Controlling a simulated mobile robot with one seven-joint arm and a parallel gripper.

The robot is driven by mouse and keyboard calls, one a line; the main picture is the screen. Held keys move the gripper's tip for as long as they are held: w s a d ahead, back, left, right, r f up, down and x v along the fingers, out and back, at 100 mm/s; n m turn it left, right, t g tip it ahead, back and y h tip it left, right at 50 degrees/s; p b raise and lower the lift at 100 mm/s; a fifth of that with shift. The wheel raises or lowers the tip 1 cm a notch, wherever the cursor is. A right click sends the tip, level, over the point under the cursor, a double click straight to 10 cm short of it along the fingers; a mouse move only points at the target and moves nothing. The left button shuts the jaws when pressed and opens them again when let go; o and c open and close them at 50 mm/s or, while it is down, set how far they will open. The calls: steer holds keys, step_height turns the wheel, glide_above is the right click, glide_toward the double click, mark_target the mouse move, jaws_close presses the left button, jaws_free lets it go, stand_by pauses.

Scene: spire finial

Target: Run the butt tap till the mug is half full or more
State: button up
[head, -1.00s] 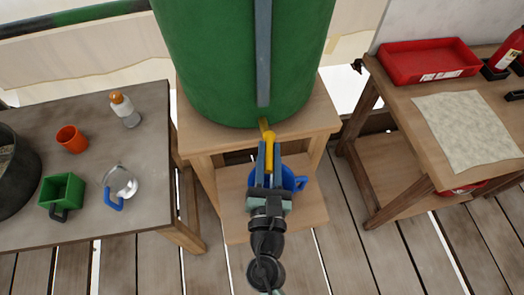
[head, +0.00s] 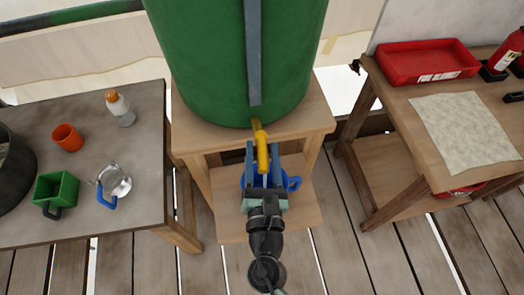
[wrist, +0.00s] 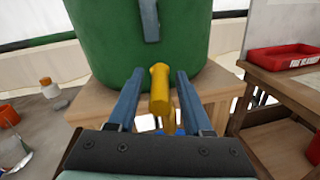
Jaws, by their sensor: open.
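The green butt (head: 225,65) stands on a wooden stand (head: 190,140). Its yellow tap (head: 262,150) juts out low at the front; it also shows in the wrist view (wrist: 160,88). My gripper (head: 262,150) is open, with a blue finger on each side of the tap's yellow handle and a gap showing on both sides in the wrist view. A blue mug (head: 293,184) sits on the lower shelf below the tap, mostly hidden under my gripper. The mug's inside and any water in it cannot be seen. No stream of water is visible.
The left table (head: 130,215) bears an orange cup (head: 68,138), a green square cup (head: 57,190), a clear jug (head: 115,182) with a blue handle, a bottle (head: 120,107) and a dark pot (head: 12,170). A right table holds a red tray (head: 428,62).

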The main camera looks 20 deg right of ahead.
stand_by(0.3)
steer(key=b+v, duration=0.3)
steer(key=v, duration=1)
steer(key=shift+b, duration=0.4)
stand_by(6.0)
